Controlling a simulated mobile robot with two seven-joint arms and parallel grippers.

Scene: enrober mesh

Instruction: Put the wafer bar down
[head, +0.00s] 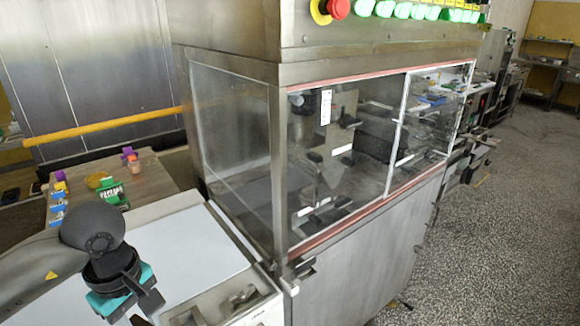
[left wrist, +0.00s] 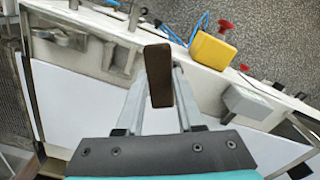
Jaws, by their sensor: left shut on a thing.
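In the left wrist view the brown wafer bar (left wrist: 158,75) is held between the two grey fingers of my left gripper (left wrist: 158,95). The bar sticks out past the fingertips. In the head view my left gripper (head: 140,295) is at the lower left, over the white flat surface (head: 190,243) in front of the machine. I cannot clearly make out the bar in that view. In the left wrist view the white surface (left wrist: 75,105) lies below and around the gripper. Whether the bar touches anything below is unclear. My right gripper is not in view.
A glass-sided metal machine (head: 340,150) stands right of the white surface. A wooden table (head: 160,178) with small coloured items is behind my left arm. In the wrist view a yellow box (left wrist: 212,50) with a red knob and a grey box (left wrist: 247,102) line the edge.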

